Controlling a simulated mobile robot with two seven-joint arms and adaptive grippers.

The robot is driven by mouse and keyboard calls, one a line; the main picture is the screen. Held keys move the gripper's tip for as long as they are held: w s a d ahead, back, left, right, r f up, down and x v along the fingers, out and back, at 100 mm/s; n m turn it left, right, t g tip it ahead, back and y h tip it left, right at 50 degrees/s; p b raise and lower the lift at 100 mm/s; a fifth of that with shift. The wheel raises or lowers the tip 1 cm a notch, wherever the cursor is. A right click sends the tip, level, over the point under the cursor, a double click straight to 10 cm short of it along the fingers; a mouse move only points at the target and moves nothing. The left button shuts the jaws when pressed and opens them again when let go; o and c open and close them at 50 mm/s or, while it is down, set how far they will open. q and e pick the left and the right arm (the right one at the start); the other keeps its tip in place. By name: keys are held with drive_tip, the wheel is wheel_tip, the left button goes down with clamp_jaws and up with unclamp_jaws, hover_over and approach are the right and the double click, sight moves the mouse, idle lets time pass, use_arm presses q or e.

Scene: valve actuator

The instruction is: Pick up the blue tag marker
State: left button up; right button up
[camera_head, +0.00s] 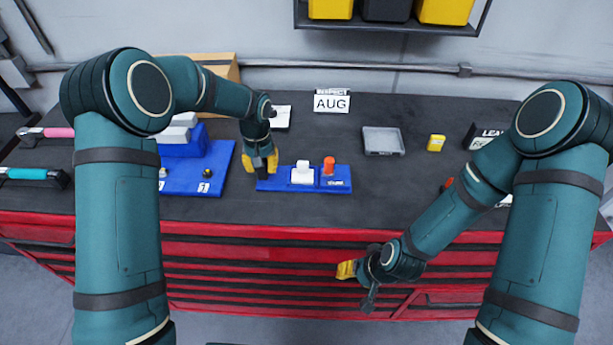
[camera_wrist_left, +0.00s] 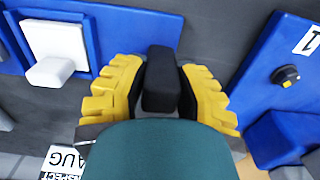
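My left gripper (camera_head: 262,163) points down at the left end of a small blue holder (camera_head: 340,185) on the dark bench top. In the left wrist view, its yellow fingers (camera_wrist_left: 163,85) stand on both sides of a black upright block (camera_wrist_left: 161,75), very close to it. I cannot tell whether they press on it. The block may be the top of the blue tag marker, but no blue shows on it and the gripper hides the rest. My right gripper (camera_head: 347,270) hangs in front of the red drawers, with no object seen in it; its opening is unclear.
A white part (camera_head: 302,173) and an orange part (camera_head: 328,166) stand on the holder. A larger blue base (camera_head: 214,180) is close on the left. Right and behind are a grey tray (camera_head: 383,141), a yellow block (camera_head: 436,143) and an AUG sign (camera_head: 332,103).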

use_arm(q)
drive_tip(key=shift+r, duration=0.15)
clamp_jaws()
wheel_tip(320, 180, up, 9)
drive_tip(key=shift+f, duration=0.15)
drive_tip(key=shift+h, duration=0.4)
wheel_tip(320, 180, down, 6)
drive_tip(key=shift+w+r, duration=0.1)
drive_tip(key=shift+f, duration=1.45)
